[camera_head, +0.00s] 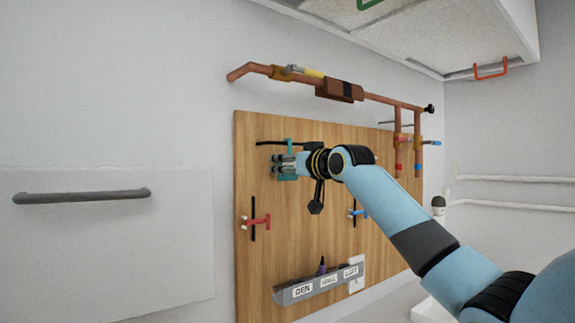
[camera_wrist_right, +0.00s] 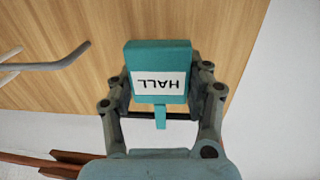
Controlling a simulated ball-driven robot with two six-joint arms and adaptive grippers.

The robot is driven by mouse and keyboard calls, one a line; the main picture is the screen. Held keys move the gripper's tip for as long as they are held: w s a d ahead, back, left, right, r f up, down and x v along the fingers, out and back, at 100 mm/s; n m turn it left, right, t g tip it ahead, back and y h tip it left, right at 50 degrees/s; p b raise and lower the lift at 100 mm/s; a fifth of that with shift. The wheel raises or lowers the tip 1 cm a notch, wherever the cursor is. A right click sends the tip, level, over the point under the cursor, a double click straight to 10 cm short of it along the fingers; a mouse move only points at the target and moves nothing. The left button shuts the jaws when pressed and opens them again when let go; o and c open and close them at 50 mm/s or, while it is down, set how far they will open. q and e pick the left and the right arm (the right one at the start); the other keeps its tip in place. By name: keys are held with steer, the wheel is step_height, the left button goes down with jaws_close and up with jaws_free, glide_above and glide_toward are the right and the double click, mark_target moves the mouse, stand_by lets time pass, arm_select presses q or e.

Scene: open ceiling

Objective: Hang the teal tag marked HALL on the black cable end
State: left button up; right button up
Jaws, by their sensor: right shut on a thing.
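The teal tag (camera_wrist_right: 158,68) is held between the fingers of my right gripper (camera_wrist_right: 160,95), with HALL upside down in the right wrist view. A narrow teal tab sticks out below its label there. In the head view the tag (camera_head: 289,145) and the right gripper (camera_head: 284,165) are at the upper left of the wooden board. The black cable end (camera_head: 268,143) runs sideways at the tag's top. I cannot tell whether the tag's hook is around the cable or only beside it. My left gripper is not in view.
A copper pipe (camera_head: 375,97) with valves runs above the wooden board (camera_head: 300,243). A red tag (camera_head: 260,221) and a blue tag (camera_head: 357,212) are on the board. A grey labelled holder (camera_head: 279,297) is low on it. A drawer handle (camera_head: 82,196) stands out at left.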

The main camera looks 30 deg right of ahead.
steer(key=o, duration=1.2)
steer(key=shift+o, duration=0.2)
steer(key=s, duration=1.2)
